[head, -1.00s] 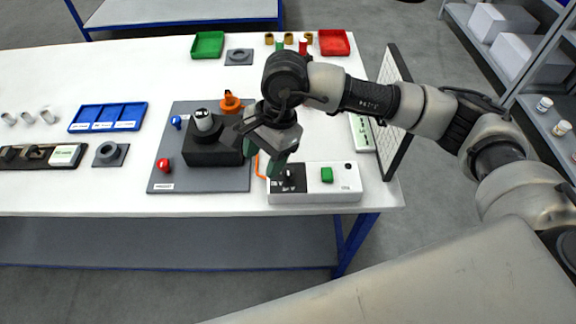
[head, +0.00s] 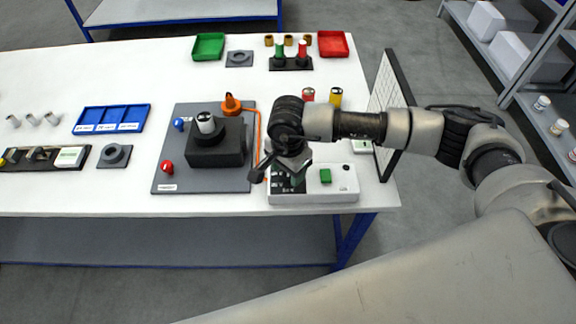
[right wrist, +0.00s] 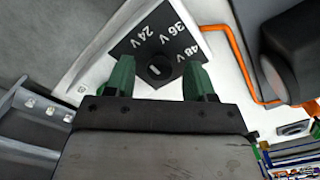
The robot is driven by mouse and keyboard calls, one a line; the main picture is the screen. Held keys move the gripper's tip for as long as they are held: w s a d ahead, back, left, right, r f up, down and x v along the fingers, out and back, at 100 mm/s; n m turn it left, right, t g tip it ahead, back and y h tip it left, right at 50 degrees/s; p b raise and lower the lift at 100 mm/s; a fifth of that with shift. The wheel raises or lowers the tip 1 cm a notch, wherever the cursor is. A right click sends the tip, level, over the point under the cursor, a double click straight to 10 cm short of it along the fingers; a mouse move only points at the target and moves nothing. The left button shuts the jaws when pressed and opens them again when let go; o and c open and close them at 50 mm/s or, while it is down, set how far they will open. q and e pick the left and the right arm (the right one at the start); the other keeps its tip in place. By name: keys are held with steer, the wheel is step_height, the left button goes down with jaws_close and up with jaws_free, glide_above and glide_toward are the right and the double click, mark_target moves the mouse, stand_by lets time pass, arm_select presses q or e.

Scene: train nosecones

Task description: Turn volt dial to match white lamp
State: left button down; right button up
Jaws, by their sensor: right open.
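The volt dial (right wrist: 160,68) is a black knob with a short white mark, on a black plate (right wrist: 148,42) printed 24V, 36V and 48V. It sits on the white control box (head: 312,196) at the table's front right, which has a green button (head: 326,176). My right gripper (head: 278,177) is over the box's left end and hides the dial in the head view. In the right wrist view its green fingertips (right wrist: 159,78) are open, one on each side of the dial; contact cannot be told. I cannot make out a lit white lamp. My left gripper is out of view.
A grey board (head: 220,182) with a black block (head: 216,152), red and blue knobs and an orange cone (head: 231,104) lies left of the box. An orange cable (head: 257,125) runs between them. A black-framed mesh panel (head: 388,110) stands at the right edge.

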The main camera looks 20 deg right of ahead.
steer(key=shift+f, duration=0.15)
steer(key=c, duration=0.9)
